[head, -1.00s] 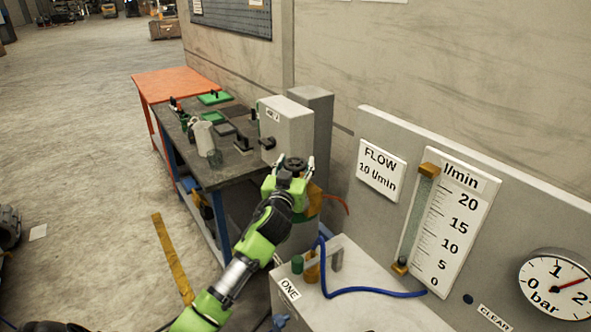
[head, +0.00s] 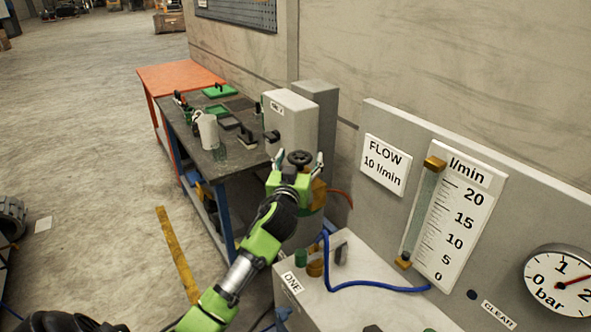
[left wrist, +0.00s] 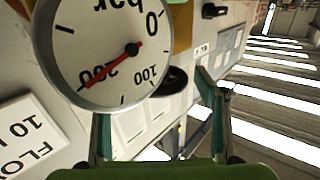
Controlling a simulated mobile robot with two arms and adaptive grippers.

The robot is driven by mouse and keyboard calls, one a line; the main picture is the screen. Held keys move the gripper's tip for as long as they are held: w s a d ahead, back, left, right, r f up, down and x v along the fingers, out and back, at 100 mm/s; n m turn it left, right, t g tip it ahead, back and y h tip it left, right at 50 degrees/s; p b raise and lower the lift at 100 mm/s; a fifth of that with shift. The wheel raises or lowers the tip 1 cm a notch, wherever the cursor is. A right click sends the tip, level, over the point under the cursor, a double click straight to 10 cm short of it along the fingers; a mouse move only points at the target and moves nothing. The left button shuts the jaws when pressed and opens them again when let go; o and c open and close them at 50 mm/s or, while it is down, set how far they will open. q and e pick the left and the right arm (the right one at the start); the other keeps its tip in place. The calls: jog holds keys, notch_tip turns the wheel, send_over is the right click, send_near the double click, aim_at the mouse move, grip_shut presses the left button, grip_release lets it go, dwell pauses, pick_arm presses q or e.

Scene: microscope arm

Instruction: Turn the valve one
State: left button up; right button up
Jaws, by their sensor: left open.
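A small black handwheel (head: 299,158) stands beyond my left gripper, above orange and green parts (head: 314,196) that my gripper partly hides. A dark wheel (left wrist: 173,80) also shows in the left wrist view, partly behind a round white gauge (left wrist: 100,50). My left gripper (head: 300,163) is open, with one finger on each side of the handwheel in the head view. I cannot tell whether they touch it. A white label reading ONE (head: 291,283) is on the pale box (head: 375,300) below. My right gripper is out of view.
A flow meter (head: 455,215), a FLOW 10 l/min sign (head: 385,164) and a bar gauge (head: 562,284) are on the right panel. A blue hose (head: 375,288) crosses the box. A workbench (head: 228,170) with grey cabinets (head: 290,122) stands behind. Open floor lies left.

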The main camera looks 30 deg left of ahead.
pick_arm(q)
jog(key=v, duration=1.1)
